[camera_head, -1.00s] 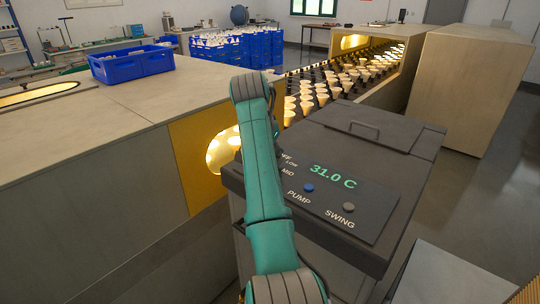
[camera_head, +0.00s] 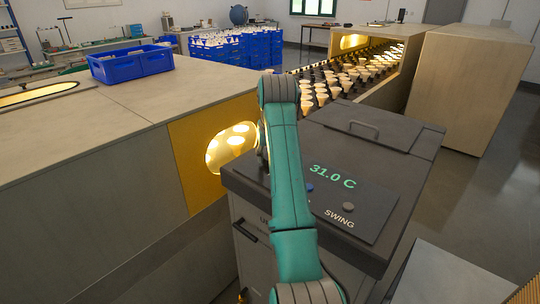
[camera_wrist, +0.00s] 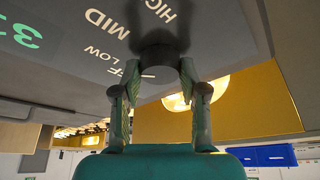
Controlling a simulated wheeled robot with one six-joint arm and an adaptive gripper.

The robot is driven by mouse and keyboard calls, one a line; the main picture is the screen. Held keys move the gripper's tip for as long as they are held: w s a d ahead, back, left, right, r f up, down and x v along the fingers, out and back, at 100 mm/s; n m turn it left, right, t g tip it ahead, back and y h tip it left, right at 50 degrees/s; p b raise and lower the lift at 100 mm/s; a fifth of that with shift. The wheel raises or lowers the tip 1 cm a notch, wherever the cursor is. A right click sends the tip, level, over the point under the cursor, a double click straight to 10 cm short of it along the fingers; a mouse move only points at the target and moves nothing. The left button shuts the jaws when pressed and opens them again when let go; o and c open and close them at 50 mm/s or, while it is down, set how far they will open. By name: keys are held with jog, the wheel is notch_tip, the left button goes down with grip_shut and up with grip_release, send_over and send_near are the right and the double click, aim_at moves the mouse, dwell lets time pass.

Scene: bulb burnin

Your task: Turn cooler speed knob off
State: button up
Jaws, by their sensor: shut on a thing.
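The cooler speed knob (camera_wrist: 158,56) is a dark round knob on the cooler's grey control panel. In the wrist view the labels LOW, MID and part of HIGH and OFF show around it. My gripper (camera_wrist: 158,74) has one finger on each side of the knob and is shut on it. I cannot clearly tell which label the knob points to. In the head view my arm hides the knob and the gripper. The cooler (camera_head: 408,150) shows a green 31.0 C display (camera_head: 332,176) on its top.
A blue button (camera_head: 309,188) and a grey SWING button (camera_head: 348,207) sit close by on the panel. A lid handle (camera_head: 364,130) stands behind. A yellow panel with a lit opening (camera_head: 229,148) is to the left. Lit bulbs (camera_head: 345,80) line a conveyor behind.

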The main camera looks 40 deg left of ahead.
jog(key=n+g, duration=0.1)
jog(key=n, duration=0.1)
jog(key=n+g+y, duration=0.1)
jog(key=n, duration=0.2)
jog(key=shift+w+d+n, duration=0.1)
jog(key=shift+w+n, duration=0.05)
jog(key=shift+n, duration=0.15)
jog(key=n+g, duration=0.1)
jog(key=n, duration=0.3)
jog(key=shift+n+g, duration=0.4)
jog(key=o, duration=1.1)
jog(key=shift+w, duration=0.1)
jog(key=shift+o, duration=0.2)
jog(key=v, duration=1.2)
